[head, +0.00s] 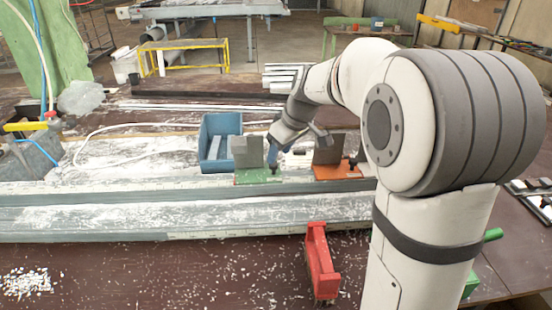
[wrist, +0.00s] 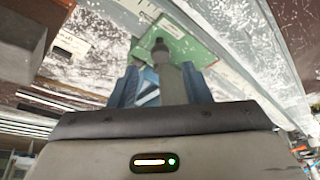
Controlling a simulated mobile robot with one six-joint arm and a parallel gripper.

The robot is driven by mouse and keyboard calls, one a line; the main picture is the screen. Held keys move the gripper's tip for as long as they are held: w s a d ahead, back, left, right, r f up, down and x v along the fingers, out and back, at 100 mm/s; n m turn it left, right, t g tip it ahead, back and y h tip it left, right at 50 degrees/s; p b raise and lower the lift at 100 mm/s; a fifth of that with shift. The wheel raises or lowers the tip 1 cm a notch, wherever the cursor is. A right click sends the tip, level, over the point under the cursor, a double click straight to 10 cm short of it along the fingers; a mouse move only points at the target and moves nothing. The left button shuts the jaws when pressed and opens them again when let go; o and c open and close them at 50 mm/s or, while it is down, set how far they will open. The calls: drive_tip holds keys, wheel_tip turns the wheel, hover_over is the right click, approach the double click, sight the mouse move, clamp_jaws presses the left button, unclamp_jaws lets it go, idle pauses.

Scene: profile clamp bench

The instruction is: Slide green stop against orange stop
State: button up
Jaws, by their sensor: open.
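The green stop (head: 258,177) sits on the long metal profile, with a grey upright plate and a black knob. The orange stop (head: 338,172) sits to its right on the same profile, with a brownish upright plate; a clear gap lies between the two. My gripper (head: 273,158) is low over the right part of the green stop. In the wrist view the open blue fingers of my gripper (wrist: 160,72) stand on either side of a dark knob, above the green stop's base (wrist: 183,44). Whether the fingers touch the knob cannot be told.
A blue bin (head: 213,143) stands behind the profile, left of the green stop. A red clamp-like piece (head: 320,265) stands on the table in front. White chips are scattered on the bench at lower left.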

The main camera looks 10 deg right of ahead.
drive_tip(key=shift+v, duration=1.7)
